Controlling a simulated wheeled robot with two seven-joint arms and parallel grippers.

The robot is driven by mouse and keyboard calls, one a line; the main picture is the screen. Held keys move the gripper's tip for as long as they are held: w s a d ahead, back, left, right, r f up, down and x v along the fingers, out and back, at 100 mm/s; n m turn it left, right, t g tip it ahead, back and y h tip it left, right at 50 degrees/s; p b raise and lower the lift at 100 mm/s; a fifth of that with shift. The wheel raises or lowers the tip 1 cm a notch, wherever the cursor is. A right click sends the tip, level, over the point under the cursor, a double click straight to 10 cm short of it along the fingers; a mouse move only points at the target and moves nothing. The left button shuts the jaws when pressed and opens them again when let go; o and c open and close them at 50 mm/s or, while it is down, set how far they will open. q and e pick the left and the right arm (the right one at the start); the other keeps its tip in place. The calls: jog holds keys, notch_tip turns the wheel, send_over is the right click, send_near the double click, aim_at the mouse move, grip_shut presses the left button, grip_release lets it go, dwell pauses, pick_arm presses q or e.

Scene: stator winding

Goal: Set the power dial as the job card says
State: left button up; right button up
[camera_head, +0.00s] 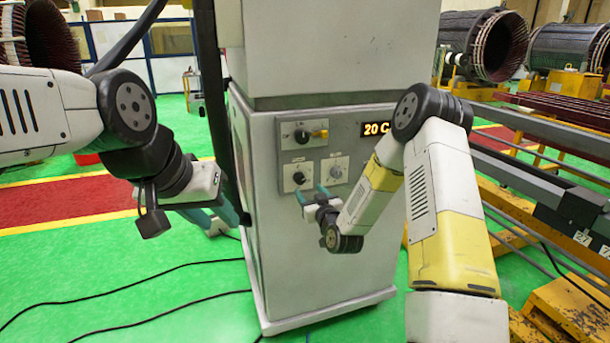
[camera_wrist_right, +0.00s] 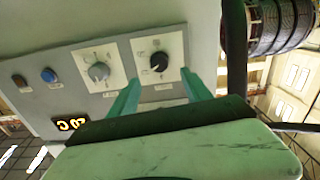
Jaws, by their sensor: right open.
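The control panel on the grey cabinet has a black dial (camera_head: 298,178) at lower left and a grey dial (camera_head: 336,172) beside it. Their labels are too small to read, so I cannot tell which is the power dial. My right gripper (camera_head: 311,193) is open and empty just below and in front of them. In the right wrist view, its teal fingertips (camera_wrist_right: 161,76) lie on either side of the black dial (camera_wrist_right: 159,61), apparently not closed on it. The grey dial (camera_wrist_right: 99,72) is to the left. My left gripper (camera_head: 222,212) hangs left of the cabinet, its opening unclear. No job card is identifiable.
A lit display (camera_head: 377,128) reads 20 C, partly covered by my right arm. A blue button (camera_wrist_right: 49,75) and a dark red button (camera_wrist_right: 19,79) show in the wrist view. Black cables (camera_head: 130,291) cross the green floor.

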aim_at(301, 180)
jog(key=x, duration=0.8)
grip_shut()
